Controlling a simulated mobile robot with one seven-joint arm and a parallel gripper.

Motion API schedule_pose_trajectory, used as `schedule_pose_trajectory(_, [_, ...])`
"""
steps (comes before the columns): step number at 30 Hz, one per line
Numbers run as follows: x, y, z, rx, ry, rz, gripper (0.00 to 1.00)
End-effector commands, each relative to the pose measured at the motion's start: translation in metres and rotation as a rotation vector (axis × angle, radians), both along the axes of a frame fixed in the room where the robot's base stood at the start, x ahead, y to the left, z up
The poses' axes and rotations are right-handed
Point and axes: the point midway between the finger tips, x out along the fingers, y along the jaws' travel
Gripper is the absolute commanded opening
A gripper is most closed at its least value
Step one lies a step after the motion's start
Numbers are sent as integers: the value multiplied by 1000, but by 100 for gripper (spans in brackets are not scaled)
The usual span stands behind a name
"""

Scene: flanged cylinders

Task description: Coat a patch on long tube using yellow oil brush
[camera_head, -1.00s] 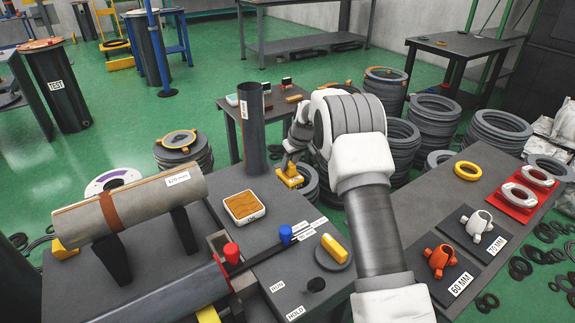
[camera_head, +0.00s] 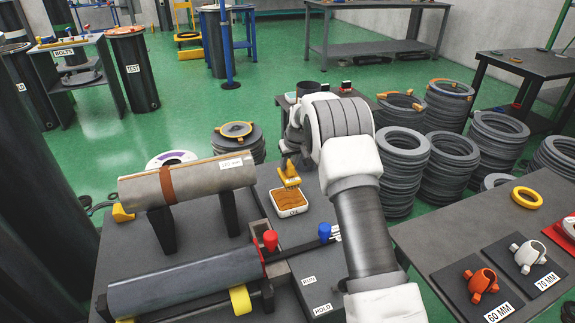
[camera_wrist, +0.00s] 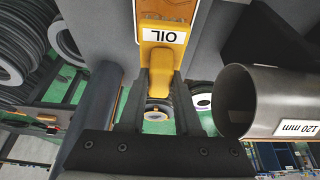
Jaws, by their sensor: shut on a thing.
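My gripper (camera_head: 289,161) is shut on the yellow oil brush (camera_head: 289,177), bristle end down, at the far edge of the oil tray (camera_head: 288,208). A grey-brown tube (camera_head: 205,178) with a brown band lies on two dark stands, left of the tray. Its open end (camera_wrist: 235,105) shows in the wrist view with a 120 mm label. A dark tube (camera_head: 185,280) lies in front of it.
A red knob (camera_head: 270,240) and a blue knob (camera_head: 324,232) stand in front of the tray. Stacks of dark rings (camera_head: 405,170) are behind my arm. A right-hand table (camera_head: 440,235) holds orange and white clamps. Green floor is open at the back.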

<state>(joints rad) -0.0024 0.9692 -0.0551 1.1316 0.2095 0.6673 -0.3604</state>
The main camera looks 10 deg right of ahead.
Motion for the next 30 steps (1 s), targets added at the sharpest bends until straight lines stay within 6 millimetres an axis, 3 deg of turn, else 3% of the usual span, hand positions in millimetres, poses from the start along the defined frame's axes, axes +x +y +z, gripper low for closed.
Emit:
schedule_pose_trajectory(8, [1,-1,-10,0,-1,-4,0])
schedule_pose_trajectory(21, [0,0,-53,0,-1,-4,0])
schedule_pose_trajectory(30, [1,0,-60,0,-2,-4,0])
